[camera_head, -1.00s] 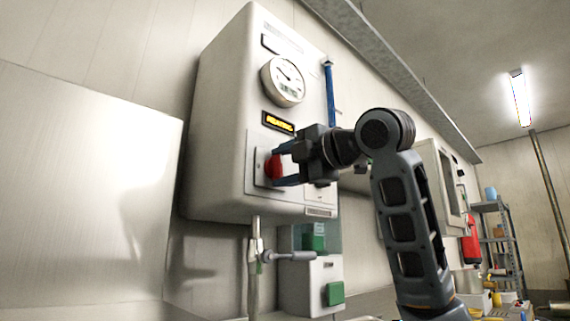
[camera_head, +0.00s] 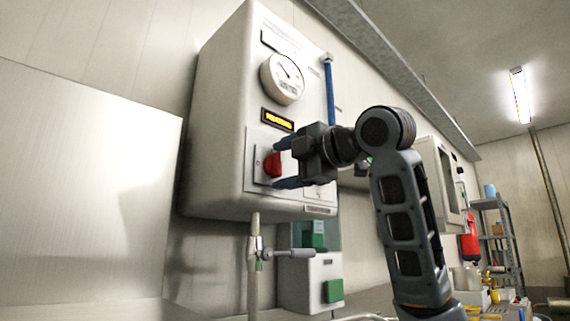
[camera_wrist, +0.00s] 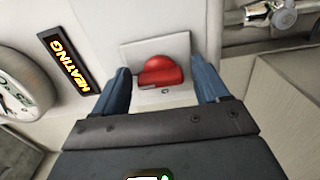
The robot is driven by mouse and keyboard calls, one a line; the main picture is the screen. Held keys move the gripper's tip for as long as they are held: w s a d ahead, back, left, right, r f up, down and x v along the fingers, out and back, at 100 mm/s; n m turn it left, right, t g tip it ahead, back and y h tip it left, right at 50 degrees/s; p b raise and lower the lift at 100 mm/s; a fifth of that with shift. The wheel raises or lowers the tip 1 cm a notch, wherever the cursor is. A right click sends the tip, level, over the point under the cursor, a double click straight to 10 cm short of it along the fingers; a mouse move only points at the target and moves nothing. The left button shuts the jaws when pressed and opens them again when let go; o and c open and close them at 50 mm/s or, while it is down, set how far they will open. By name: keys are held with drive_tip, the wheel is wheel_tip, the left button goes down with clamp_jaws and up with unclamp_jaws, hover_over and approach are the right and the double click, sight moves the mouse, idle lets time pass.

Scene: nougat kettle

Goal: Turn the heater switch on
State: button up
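The red heater switch (camera_head: 272,165) is a rotary knob on a square plate at the lower front of the white control box (camera_head: 222,120). In the wrist view the red knob (camera_wrist: 161,72) sits between my blue fingers. My gripper (camera_head: 280,163) is open, one finger above and one below the knob in the head view. Gaps show between knob and fingers in the wrist view. The yellow-lettered display (camera_head: 277,120) above the switch is lit, and the wrist view shows it reading "HEATING" (camera_wrist: 63,62).
A round dial gauge (camera_head: 283,79) is above the display. A blue tube (camera_head: 329,92) runs up the box's right side. Below are a pipe with a valve handle (camera_head: 292,253) and a box with a green button (camera_head: 333,291). Shelves (camera_head: 498,235) stand far right.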

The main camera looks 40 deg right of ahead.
drive_tip(key=shift+o, duration=0.5)
drive_tip(key=shift+s, duration=0.1)
drive_tip(key=s+b, duration=0.1)
drive_tip(key=s, duration=0.6)
drive_tip(key=shift+s, duration=0.3)
